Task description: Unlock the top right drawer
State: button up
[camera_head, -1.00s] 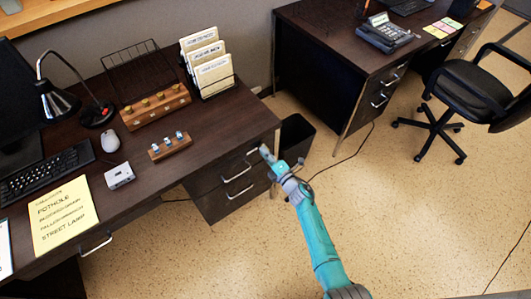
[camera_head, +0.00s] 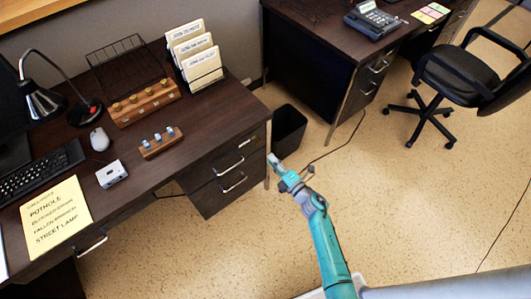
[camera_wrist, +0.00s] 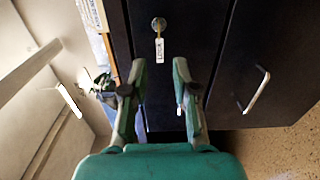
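The top right drawer (camera_head: 222,160) is the upper one in the pedestal of the near dark desk (camera_head: 200,150). It looks shut. In the wrist view a key with a white tag (camera_wrist: 159,48) hangs at the round lock (camera_wrist: 158,23) in the drawer front (camera_wrist: 145,12). My gripper (camera_wrist: 160,66) is open and empty, fingers apart, with the tag ahead between and beyond the fingertips. In the head view my gripper (camera_head: 274,160) is off the desk's front right corner. A pale piece, perhaps the drawer handle, shows partly beside the right finger.
The lower drawer's handle (camera_wrist: 257,90) stands out at right in the wrist view. A black bin (camera_head: 289,130) stands beside the desk's right end. A second desk (camera_head: 310,50) and an office chair (camera_head: 460,75) are beyond. The floor in front is clear.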

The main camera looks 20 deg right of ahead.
jog(key=shift+v, duration=1.1)
jog(key=s+a+r+m+h, duration=0.15)
jog(key=s+m, duration=0.25)
jog(key=s, duration=0.4)
jog(key=s+a+r+m+h, duration=0.1)
jog(key=s+r+m, duration=0.25)
jog(key=s, duration=0.45)
jog(key=s+a+r+m+h, duration=0.15)
jog(key=s+m, duration=0.25)
jog(key=s, duration=0.4)
jog(key=s+d+r+m+g+h, duration=0.1)
jog(key=s+r+m+g, duration=0.1)
jog(key=s+r+m, duration=0.8)
jog(key=s+r, duration=0.6)
jog(key=s, duration=0.1)
jog(key=shift+s+d+r+h, duration=0.15)
jog(key=shift+s+r+h, duration=0.15)
jog(key=shift+s+r, duration=0.1)
